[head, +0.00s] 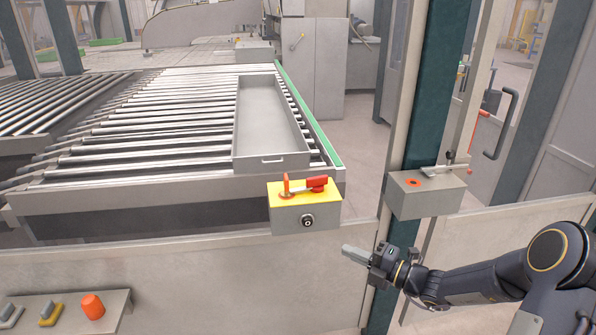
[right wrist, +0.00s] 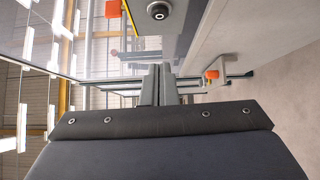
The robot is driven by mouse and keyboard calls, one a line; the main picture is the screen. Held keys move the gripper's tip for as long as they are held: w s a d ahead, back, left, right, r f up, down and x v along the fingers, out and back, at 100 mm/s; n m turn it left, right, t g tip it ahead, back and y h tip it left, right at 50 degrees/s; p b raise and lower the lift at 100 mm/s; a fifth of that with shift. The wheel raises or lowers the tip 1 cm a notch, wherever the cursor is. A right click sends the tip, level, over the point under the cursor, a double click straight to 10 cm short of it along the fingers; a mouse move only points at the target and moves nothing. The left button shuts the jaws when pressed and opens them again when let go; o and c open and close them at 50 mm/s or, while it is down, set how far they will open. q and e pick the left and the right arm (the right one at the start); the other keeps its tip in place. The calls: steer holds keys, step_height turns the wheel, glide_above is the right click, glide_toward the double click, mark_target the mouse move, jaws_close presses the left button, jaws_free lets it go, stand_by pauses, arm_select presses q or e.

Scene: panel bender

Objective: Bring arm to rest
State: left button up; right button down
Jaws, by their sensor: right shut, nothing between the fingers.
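My right gripper (head: 360,254) comes in from the lower right in the head view. It is shut and empty, in front of the grey barrier panel (head: 210,275), below and to the right of the yellow switch box (head: 318,212). In the right wrist view its two grey fingers (right wrist: 157,88) lie together with nothing between them. The box carries a red handle on top and a round black lock on its front. My left gripper is in neither view.
A roller conveyor (head: 150,135) with a long grey tray (head: 255,165) lies behind the panel. A grey box (head: 412,195) sits on the dark green post (head: 440,90). An orange knob (head: 92,306) stands on a shelf at the lower left.

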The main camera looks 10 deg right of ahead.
steer(key=s+a+r+n+g+h, duration=0.1)
steer(key=s+a+r+n+g, duration=0.3)
steer(key=s+n, duration=0.6)
steer(key=s+a+r+n+g+h, duration=0.1)
steer(key=s+a+r+n+g, duration=0.3)
steer(key=s+n, duration=0.65)
steer(key=s+d+f+n+h, duration=0.1)
steer(key=s+d+n+h, duration=0.1)
steer(key=n, duration=0.5)
steer(key=s+d+f+n+t+h, duration=0.1)
steer(key=s+d+n+h, duration=0.1)
steer(key=s+n, duration=0.3)
steer(key=s+d+f+n+h, duration=0.1)
steer(key=s+d+n+h, duration=0.1)
steer(key=n, duration=0.8)
steer(key=shift+s+h, duration=0.7)
steer(key=shift+s, duration=0.25)
steer(key=shift+f, duration=0.1)
